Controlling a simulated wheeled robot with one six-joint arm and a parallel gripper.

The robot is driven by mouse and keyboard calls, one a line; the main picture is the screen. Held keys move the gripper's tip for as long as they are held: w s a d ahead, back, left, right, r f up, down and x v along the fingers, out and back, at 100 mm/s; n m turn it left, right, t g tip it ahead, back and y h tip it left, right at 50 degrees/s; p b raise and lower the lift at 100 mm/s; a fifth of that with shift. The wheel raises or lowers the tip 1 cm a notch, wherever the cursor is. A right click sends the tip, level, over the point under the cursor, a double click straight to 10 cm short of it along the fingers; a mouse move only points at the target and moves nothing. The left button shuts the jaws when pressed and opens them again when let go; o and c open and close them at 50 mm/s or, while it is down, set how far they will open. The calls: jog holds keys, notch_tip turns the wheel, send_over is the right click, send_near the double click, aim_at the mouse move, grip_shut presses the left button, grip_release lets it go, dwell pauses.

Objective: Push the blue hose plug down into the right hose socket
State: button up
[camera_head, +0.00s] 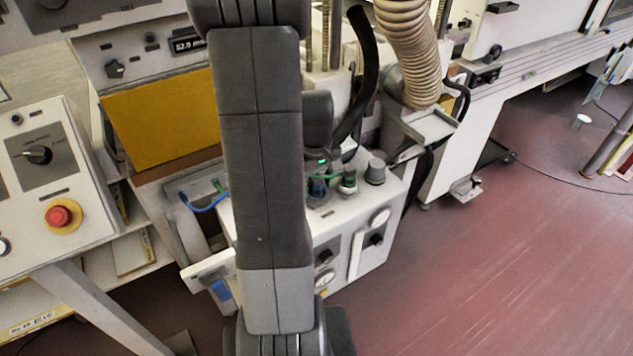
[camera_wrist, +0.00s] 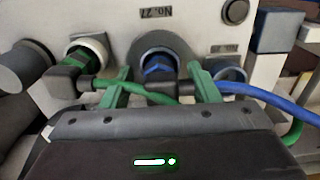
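In the wrist view, a blue plug (camera_wrist: 158,68) sits within a dark round collar near the middle of the pale panel. How deep it sits cannot be told. A blue hose (camera_wrist: 265,98) runs off to the right. My gripper (camera_wrist: 160,72) has two green fingers apart, one on each side of the blue plug, with gaps beside it. A green plug (camera_wrist: 78,62) stands in a white-collared socket to the left, its green hose crossing in front of my gripper. In the head view, the plugs show small beside my gripper, with the green plug (camera_head: 348,181) right of the blue one (camera_head: 318,187).
A grey knob (camera_wrist: 22,66) stands at the left of the wrist view. A blue-rimmed round part (camera_wrist: 224,68) is partly hidden behind the right finger. A square blue-grey post (camera_wrist: 277,30) rises at the right. A ribbed beige duct (camera_head: 408,50) hangs behind the panel box.

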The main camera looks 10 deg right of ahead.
notch_tip(320, 180, up, 14)
jog(key=shift+p, duration=0.4)
jog(key=shift+f, duration=0.2)
notch_tip(320, 180, down, 14)
jog(key=shift+r+b, duration=0.2)
jog(key=shift+b, duration=0.15)
jog(key=shift+r, duration=0.1)
dwell(0.6)
